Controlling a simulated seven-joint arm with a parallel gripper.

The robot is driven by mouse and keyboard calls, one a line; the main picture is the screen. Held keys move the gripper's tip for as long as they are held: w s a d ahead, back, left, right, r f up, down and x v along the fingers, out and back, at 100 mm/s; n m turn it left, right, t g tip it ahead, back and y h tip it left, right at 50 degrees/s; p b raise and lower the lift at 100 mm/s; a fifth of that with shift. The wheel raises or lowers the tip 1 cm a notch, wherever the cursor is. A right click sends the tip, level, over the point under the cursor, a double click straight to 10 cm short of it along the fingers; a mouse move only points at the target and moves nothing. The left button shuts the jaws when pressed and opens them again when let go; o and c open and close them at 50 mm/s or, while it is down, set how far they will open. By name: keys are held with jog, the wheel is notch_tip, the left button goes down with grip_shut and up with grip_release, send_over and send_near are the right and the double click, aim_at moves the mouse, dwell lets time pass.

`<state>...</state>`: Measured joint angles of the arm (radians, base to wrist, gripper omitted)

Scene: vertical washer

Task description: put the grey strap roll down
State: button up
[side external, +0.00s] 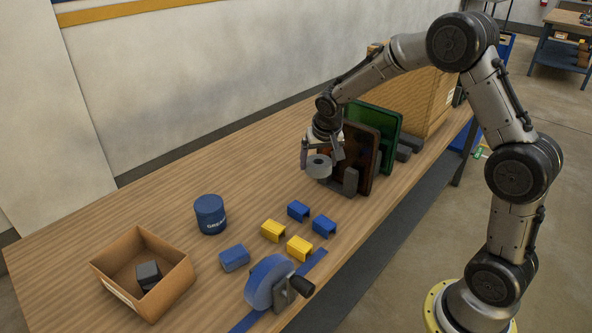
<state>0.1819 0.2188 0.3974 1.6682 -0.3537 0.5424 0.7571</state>
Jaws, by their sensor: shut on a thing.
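The grey strap roll (319,167) is a short grey ring with a dark hole in its top. My gripper (321,161) is shut on it, with a finger at each side. The roll is at the far part of the wooden bench, just in front of a dark upright panel. I cannot tell from this view whether its underside touches the bench top or hangs just above it.
The dark panel (361,160) and a green panel (388,125) stand close behind my gripper, before a wooden crate (432,100). Blue and yellow blocks (273,231), a blue can (210,214), a cardboard box (178,288) and a blue wheel (268,282) occupy the near bench. The bench's left middle is clear.

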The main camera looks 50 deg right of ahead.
jog(key=s+a+n+y, duration=0.1)
jog(key=s+a+n, duration=0.15)
jog(key=a, duration=0.85)
send_near(259, 205)
jog(key=shift+w+d+f+n+t, duration=0.4)
jog(key=shift+d+f, duration=0.1)
jog(key=shift+f, duration=0.1)
jog(key=shift+w+f, duration=0.4)
jog(key=shift+f, duration=1.7)
jog(key=shift+f, duration=0.1)
jog(key=o, duration=1.1)
